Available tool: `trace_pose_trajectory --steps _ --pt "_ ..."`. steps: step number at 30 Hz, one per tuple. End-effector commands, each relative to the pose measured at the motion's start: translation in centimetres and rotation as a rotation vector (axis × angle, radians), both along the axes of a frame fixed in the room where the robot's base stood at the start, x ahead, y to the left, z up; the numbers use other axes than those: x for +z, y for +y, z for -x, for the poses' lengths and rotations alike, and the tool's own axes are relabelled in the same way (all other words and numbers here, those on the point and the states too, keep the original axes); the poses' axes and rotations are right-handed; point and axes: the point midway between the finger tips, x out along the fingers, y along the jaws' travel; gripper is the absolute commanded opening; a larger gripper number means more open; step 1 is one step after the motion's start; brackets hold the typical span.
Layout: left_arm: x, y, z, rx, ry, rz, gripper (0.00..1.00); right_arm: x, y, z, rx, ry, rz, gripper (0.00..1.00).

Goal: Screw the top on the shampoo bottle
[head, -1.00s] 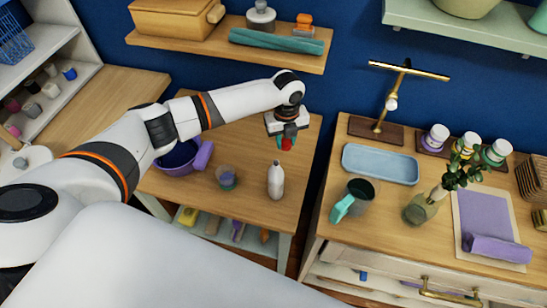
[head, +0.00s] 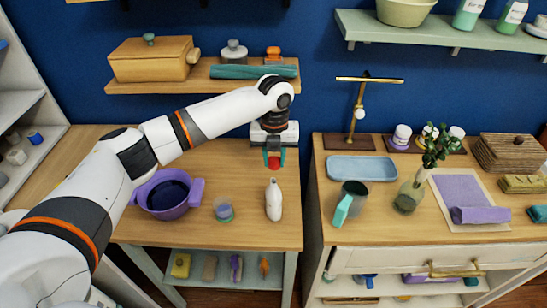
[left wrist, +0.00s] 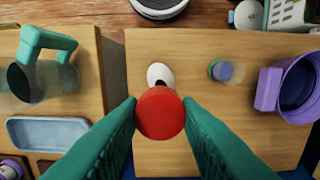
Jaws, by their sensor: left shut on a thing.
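The shampoo bottle (head: 273,200) is white and stands upright near the right edge of the left wooden table. My left gripper (head: 274,158) is shut on a round red top (head: 274,163) and holds it in the air above and a little behind the bottle. In the left wrist view the red top (left wrist: 160,113) sits between the green fingertips and covers part of the white bottle (left wrist: 159,73). The top and the bottle look apart in the head view. My right gripper is not in view.
A purple pot (head: 165,197) and a small cup (head: 223,210) stand left of the bottle. Across a gap, the right cabinet holds a blue tray (head: 361,168), a dark cup with a teal handle (head: 348,200) and a plant vase (head: 408,196). A wall shelf (head: 210,82) hangs behind.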

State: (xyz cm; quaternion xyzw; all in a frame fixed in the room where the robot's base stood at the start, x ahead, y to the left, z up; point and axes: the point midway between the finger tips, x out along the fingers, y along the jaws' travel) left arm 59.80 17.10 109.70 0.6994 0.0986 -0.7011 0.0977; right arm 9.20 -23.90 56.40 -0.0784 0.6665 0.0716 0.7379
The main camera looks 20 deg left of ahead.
Motion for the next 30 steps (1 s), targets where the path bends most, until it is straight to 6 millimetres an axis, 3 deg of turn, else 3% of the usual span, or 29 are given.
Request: trace_pose_trajectory --steps 8,21,30 --pt "0.3 0.0 0.1 0.000 0.001 0.000 0.07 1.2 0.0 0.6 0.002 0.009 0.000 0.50" --pt "-3.6 0.0 0.1 0.001 0.001 0.000 0.07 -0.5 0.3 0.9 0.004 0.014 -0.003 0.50" --pt "-4.8 0.0 0.0 0.000 0.000 0.000 0.07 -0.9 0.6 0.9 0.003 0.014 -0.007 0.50"
